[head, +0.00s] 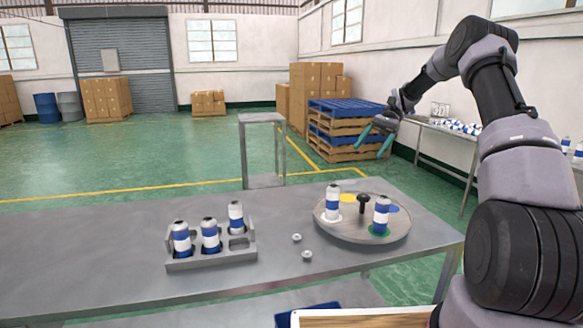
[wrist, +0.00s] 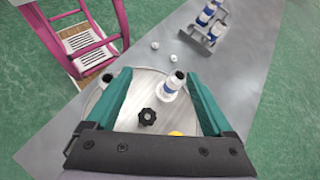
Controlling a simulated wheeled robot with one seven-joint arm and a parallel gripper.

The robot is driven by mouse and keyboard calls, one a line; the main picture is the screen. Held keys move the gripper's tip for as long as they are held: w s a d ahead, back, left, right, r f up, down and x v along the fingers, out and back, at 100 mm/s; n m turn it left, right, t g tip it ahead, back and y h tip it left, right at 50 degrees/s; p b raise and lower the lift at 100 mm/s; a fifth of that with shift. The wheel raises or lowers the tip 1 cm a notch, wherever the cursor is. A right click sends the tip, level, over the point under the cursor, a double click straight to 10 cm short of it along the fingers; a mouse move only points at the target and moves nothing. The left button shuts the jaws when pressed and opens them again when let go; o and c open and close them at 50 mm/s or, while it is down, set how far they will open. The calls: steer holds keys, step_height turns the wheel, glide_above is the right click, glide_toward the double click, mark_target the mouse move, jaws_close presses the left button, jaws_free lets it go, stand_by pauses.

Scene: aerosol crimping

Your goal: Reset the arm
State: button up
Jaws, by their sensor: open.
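My gripper (head: 374,146) is open and empty, raised above and behind the right part of the table in the head view. Its teal fingers stand apart in the wrist view (wrist: 158,75). The round grey turntable (head: 340,232) carries two blue-and-white cans, one on the white spot (head: 333,202) and one on the green spot (head: 381,215). Its yellow and blue spots are bare. A dark knob (head: 363,203) stands at its middle. A grey rack (head: 212,262) holds three similar cans, with its front right slot empty.
Two small valve-like pieces (head: 296,237) (head: 307,256) lie on the grey table (head: 110,250) between rack and turntable. A grey frame stand (head: 262,150) is behind the table. Blue and wooden pallets (head: 345,130) and a side table with items (head: 450,132) are farther back. The table's left is clear.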

steer(key=s+a+r+n+t+h, duration=0.25)
steer(key=s+r+t+h, duration=0.3)
steer(key=s+r, duration=0.95)
steer(key=s+d+r+t, duration=0.2)
steer(key=s+t, duration=0.6)
steer(key=s, duration=1)
steer(key=shift+n+t+h, duration=0.35)
steer(key=shift+n, duration=0.1)
